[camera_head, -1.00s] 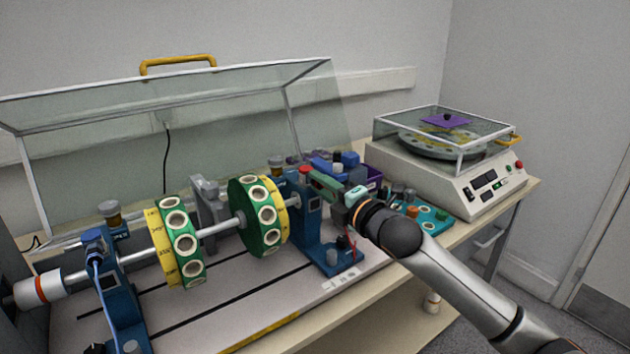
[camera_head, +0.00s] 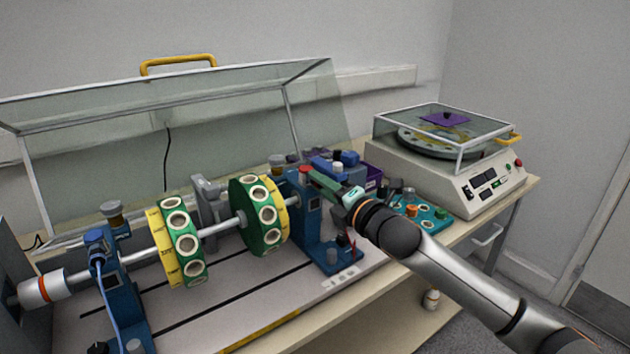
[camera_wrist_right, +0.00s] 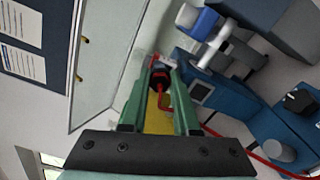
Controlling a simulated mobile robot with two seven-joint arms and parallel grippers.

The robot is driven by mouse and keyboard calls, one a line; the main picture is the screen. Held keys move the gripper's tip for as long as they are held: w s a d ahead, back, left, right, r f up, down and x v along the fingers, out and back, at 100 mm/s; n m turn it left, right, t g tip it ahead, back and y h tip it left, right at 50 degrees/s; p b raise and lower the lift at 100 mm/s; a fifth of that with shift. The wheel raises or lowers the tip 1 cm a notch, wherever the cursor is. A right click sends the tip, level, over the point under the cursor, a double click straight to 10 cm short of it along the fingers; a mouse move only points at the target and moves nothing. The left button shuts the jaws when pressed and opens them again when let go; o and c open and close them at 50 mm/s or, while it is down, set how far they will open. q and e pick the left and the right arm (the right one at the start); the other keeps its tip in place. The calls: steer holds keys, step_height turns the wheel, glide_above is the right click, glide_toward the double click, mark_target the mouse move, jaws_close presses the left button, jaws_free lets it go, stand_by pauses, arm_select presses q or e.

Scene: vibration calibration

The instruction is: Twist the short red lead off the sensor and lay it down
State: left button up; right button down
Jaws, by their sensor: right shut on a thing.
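My right gripper (camera_head: 312,178) reaches in from the right to the top of the right blue bearing stand (camera_head: 308,222). In the right wrist view its green fingers (camera_wrist_right: 160,72) are shut on the dark and red plug end of the short red lead (camera_wrist_right: 166,104). The lead's thin red cable runs from between the fingers to the lower right. The sensor is mostly hidden by the fingers, and I cannot tell whether the plug is still joined to it. In the head view a bit of the red cable (camera_head: 353,244) shows by the stand's foot. My left gripper is out of view.
The shaft with two green and yellow discs (camera_head: 258,215) lies left of the gripper. A raised clear cover (camera_head: 150,100) stands behind. A teal tray (camera_head: 430,216) with small parts and a white balance machine (camera_head: 470,185) stand right. The bench front has some free room.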

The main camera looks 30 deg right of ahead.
steer(key=shift+s, duration=0.2)
steer(key=shift+s+p, duration=0.15)
steer(key=shift+p, duration=0.2)
steer(key=shift+s, duration=0.1)
stand_by(0.5)
steer(key=shift+s, duration=0.25)
stand_by(0.4)
